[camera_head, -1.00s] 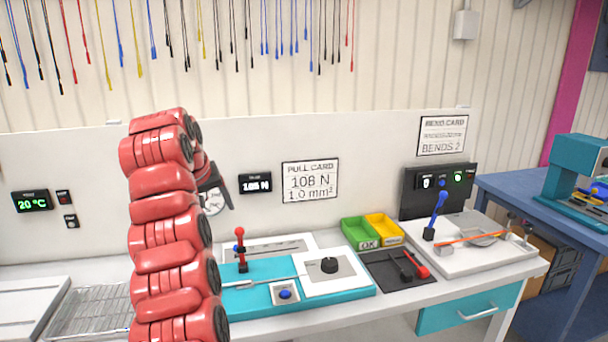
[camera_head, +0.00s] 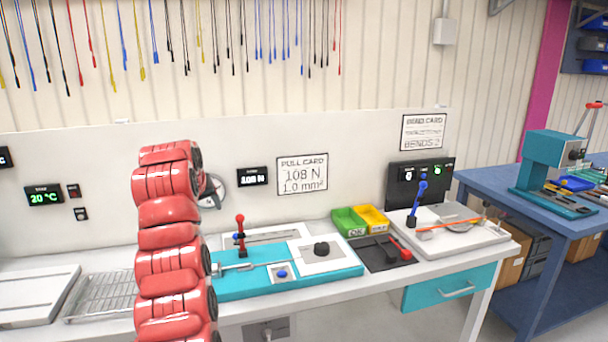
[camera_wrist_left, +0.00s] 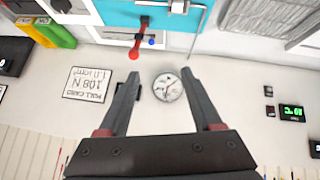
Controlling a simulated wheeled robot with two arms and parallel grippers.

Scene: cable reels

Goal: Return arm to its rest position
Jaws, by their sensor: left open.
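My red left arm (camera_head: 170,240) rises upright in front of the bench in the head view. My left gripper is mostly hidden behind its top end there, with a dark part showing beside the wall dial (camera_head: 213,190). In the left wrist view my left gripper (camera_wrist_left: 160,73) has its two dark fingers wide apart with nothing between them. The round dial (camera_wrist_left: 169,88) shows beyond the fingers, which look clear of it. My right gripper is in neither view.
The white bench carries a teal pull fixture (camera_head: 325,275) with a red lever (camera_head: 240,228), green (camera_head: 348,222) and yellow (camera_head: 372,218) bins, and a bend fixture with a blue lever (camera_head: 421,192). A wire rack (camera_head: 105,297) lies left. A blue table (camera_head: 485,182) stands right.

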